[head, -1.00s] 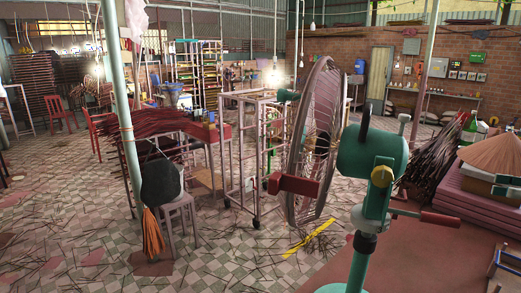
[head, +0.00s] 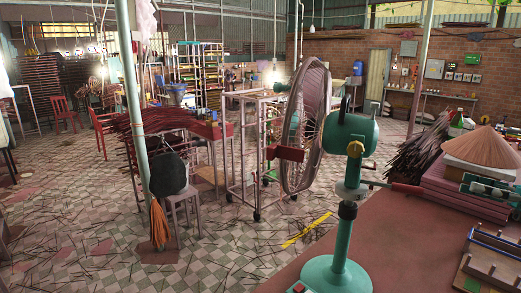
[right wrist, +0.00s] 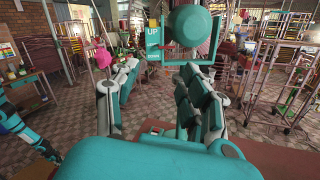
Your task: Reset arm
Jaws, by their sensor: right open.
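My right gripper (right wrist: 160,68) fills the middle of the right wrist view. Its two teal, white and dark fingers stand apart, with nothing held between them. Beyond the fingertips is a round teal housing (right wrist: 188,25) near the top, apparently clear of them; the exact distance cannot be told. In the head view I cannot clearly single out the right gripper among the teal parts at the right edge.
A tray (head: 492,262) and conical hat (head: 487,145) lie at right. A pillar (head: 137,130), stool (head: 180,200) and wheeled rack (head: 238,150) stand left. Patterned floor (head: 100,235) is partly open, with scattered sticks.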

